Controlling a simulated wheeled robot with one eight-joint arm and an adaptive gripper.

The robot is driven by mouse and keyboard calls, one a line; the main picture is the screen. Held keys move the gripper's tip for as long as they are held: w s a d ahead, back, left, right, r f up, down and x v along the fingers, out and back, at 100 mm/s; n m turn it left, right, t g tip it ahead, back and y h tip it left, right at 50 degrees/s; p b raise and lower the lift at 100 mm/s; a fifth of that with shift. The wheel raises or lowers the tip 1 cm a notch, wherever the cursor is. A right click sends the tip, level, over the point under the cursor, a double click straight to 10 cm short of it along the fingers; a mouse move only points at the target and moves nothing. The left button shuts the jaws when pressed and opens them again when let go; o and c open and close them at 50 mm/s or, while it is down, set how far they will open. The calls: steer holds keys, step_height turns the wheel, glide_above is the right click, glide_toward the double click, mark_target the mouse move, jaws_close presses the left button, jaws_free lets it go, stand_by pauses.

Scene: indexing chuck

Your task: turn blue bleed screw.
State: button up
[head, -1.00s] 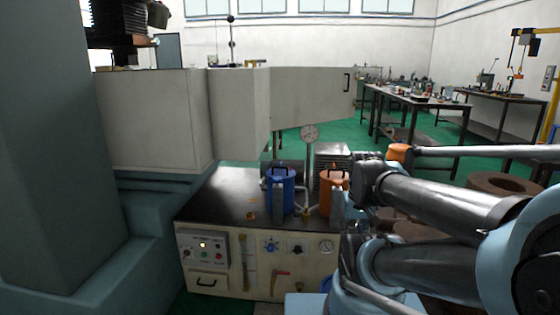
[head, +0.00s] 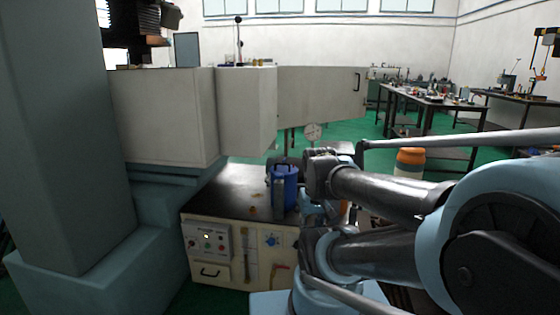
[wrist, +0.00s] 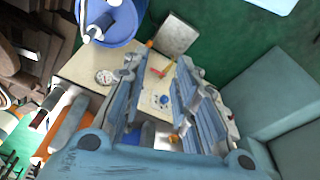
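A blue star-shaped knob (head: 271,240) sits on the front panel of the cream cabinet (head: 232,273). It is the only blue screw-like part I can make out. In the wrist view a small blue knob (wrist: 164,99) shows on the pale panel between my fingers, beyond them. My gripper (wrist: 160,64) is open, its two blue-grey fingers spread wide with nothing between them. It looks apart from the panel, though the distance is hard to judge. In the head view my arm covers the panel's right part, and I cannot make out the gripper there.
A blue canister (head: 284,188) stands on the cabinet's dark top. A control box (head: 207,239) with a lit lamp is at the panel's left. A large grey-green machine column (head: 70,150) stands left. An orange-topped barrel (head: 410,160) is at right.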

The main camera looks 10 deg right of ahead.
steer(key=w+r+m, duration=0.1)
steer(key=w+r, duration=0.9)
steer(key=w+a+r+m+t+h, duration=0.15)
steer(key=w+r, duration=0.35)
steer(key=w, duration=0.8)
steer(key=w+r+m, duration=0.2)
steer(key=w+r, duration=0.3)
steer(key=w, duration=0.7)
steer(key=w+a+m, duration=0.1)
steer(key=w+a, duration=0.2)
steer(key=w, duration=1.2)
steer(key=shift+h, duration=0.25)
steer(key=x, duration=1.7)
steer(key=shift+w+d+f, duration=0.1)
steer(key=shift+d+f, duration=0.15)
steer(key=shift+d, duration=0.1)
